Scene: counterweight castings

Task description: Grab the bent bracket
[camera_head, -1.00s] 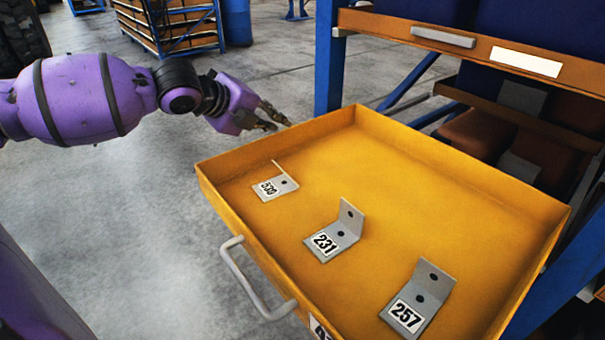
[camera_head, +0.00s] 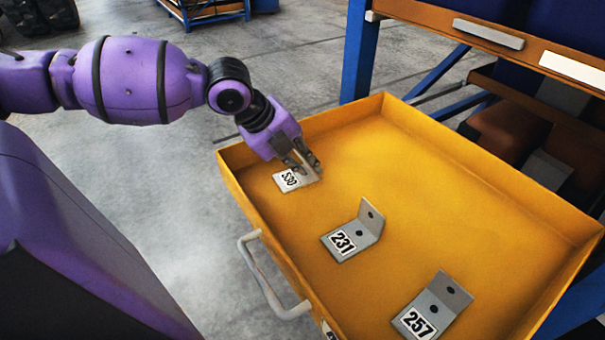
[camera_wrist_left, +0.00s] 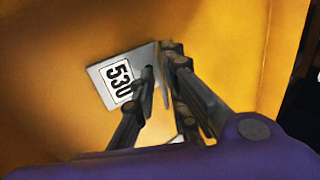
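A grey bent bracket labelled 530 (camera_head: 288,181) lies at the left end of the yellow drawer (camera_head: 440,165), partly hidden by my left gripper (camera_head: 308,169). Similar bent brackets labelled 231 (camera_head: 342,243) and 257 (camera_head: 418,321) lie in the middle and near right of the drawer. In the left wrist view, the 530 bracket (camera_wrist_left: 108,80) shows its label plate, with its raised flange between the two fingers of my left gripper (camera_wrist_left: 160,66). The fingers look apart, one on each side of the flange. My right gripper is not in view.
The drawer's walls stand around the brackets, and its handle (camera_head: 268,280) is on the near left side. A blue rack post (camera_head: 359,50) and a shelf with boxes stand behind and right. The drawer's far right floor is clear.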

